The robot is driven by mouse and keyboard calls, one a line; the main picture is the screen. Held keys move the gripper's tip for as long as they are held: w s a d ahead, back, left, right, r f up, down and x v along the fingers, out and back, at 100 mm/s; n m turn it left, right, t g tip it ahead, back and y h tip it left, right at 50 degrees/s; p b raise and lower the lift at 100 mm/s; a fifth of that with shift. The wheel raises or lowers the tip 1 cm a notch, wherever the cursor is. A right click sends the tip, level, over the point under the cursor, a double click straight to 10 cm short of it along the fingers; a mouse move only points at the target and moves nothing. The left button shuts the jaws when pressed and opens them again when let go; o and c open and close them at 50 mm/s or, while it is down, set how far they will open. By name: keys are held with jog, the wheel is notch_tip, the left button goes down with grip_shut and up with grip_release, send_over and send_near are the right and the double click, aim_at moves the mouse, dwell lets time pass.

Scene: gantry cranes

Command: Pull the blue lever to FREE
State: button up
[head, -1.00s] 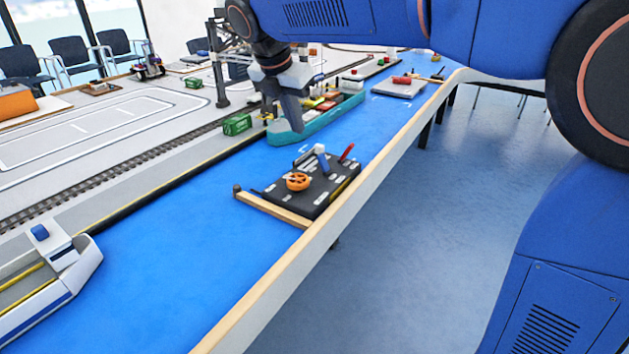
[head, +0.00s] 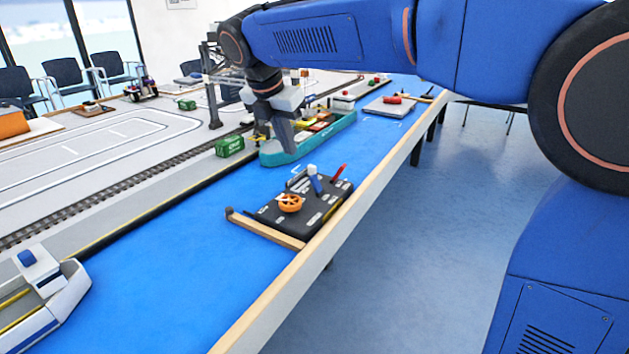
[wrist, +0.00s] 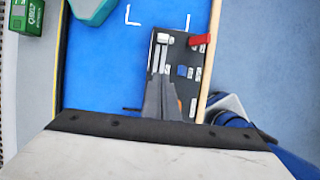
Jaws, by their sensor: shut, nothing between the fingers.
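An orange wheel (head: 289,203) and a red lever (head: 339,171) sit on the same panel. In the wrist view the panel (wrist: 201,74) lies beyond my fingers, with a white lever end (wrist: 165,38) and the red handle (wrist: 200,40). My gripper (head: 286,150) points down, shut and empty, above and behind the panel as seen from the head. In the wrist view my gripper (wrist: 162,80) covers part of the panel. The panel's labels are too small to read.
A teal ship (head: 300,147) and a green container (head: 229,146) stand behind the panel. A white boat (head: 45,290) is at the lower left. A wooden rail (head: 265,231) runs along the panel's near edge. The blue surface left of the panel is clear.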

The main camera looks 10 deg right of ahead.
jog(key=o, duration=0.9)
jog(key=shift+d+r+m, duration=0.15)
jog(key=shift+m, duration=0.25)
jog(key=shift+c, duration=0.2)
notch_tip(320, 180, up, 9)
jog(key=m+g+y, duration=0.3)
jog(key=m, duration=1.4)
send_over(314, 175)
notch_tip(314, 175, down, 18)
jog(key=shift+r, duration=0.2)
grip_shut()
